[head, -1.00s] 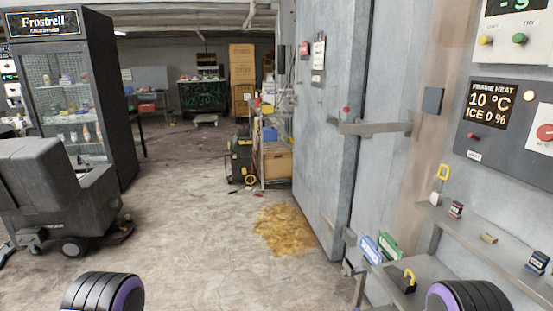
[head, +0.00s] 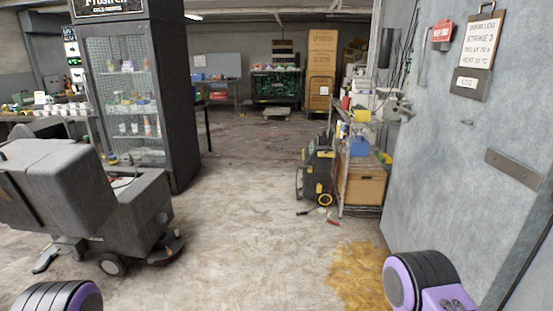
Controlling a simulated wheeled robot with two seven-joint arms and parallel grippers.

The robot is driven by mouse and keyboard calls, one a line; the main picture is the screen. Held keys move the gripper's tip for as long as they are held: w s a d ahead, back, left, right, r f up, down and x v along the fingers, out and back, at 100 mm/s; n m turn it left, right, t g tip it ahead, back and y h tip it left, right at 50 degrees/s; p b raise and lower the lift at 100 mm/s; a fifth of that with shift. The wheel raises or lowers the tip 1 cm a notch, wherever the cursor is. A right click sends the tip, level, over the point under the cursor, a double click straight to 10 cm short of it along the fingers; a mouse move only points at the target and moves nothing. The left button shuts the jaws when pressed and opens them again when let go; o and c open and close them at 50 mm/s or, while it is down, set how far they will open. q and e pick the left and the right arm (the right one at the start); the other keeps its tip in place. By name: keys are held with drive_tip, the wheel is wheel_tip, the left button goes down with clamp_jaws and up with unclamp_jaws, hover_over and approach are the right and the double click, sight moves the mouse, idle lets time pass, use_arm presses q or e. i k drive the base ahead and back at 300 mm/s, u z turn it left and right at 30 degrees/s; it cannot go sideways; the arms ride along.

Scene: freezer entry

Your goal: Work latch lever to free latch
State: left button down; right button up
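The grey freezer door (head: 450,130) stands on the right, with a dull metal plate (head: 515,170) fixed across it at the right edge. The latch lever is not clearly seen in the head view now. A part of my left arm (head: 60,298) shows at the bottom left, and a purple and black part of my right arm (head: 425,280) shows at the bottom right, in front of the door's lower part. The fingers of both grippers are out of view.
A floor-cleaning machine (head: 95,205) and a Frostrell display fridge (head: 165,95) stand on the left. A yellow-brown patch (head: 358,275) lies on the floor by the door. A loaded shelf cart (head: 362,165) and a black machine (head: 318,168) stand beyond. The middle floor is clear.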

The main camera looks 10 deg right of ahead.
sight(401, 108)
drive_tip(key=z, duration=0.5)
drive_tip(key=i, duration=2)
drive_tip(key=z, duration=0.7)
drive_tip(key=i, duration=1.3)
drive_tip(key=z, duration=0.3)
